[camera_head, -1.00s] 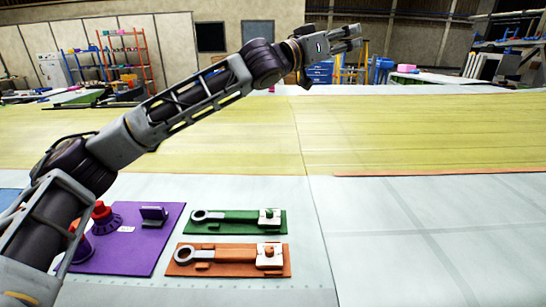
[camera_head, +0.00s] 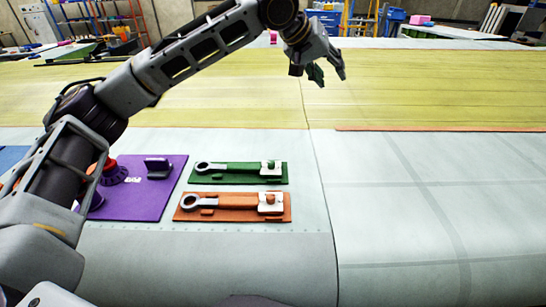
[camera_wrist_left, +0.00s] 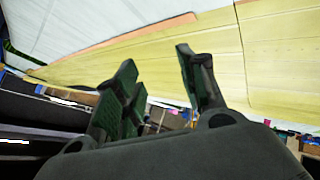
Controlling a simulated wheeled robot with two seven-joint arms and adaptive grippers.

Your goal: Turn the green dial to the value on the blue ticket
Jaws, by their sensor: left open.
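No green dial and no blue ticket can be made out in these views. A purple board (camera_head: 140,203) at the left of the head view carries a red knob (camera_head: 112,171), a dark upright block and a small white label too small to read. My left arm hides part of this board. My left gripper (camera_head: 330,77) is open and empty, up and away from the boards, in front of the yellow surface. Its two fingers stand apart in the left wrist view (camera_wrist_left: 155,60). My right gripper is not in view.
A green board (camera_head: 235,180) and an orange board (camera_head: 235,214), each with a wrench-like lever, lie right of the purple board. A blue patch (camera_head: 9,157) shows at the left edge. The white surface (camera_head: 430,220) on the right is clear; the yellow surface (camera_head: 420,90) lies behind.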

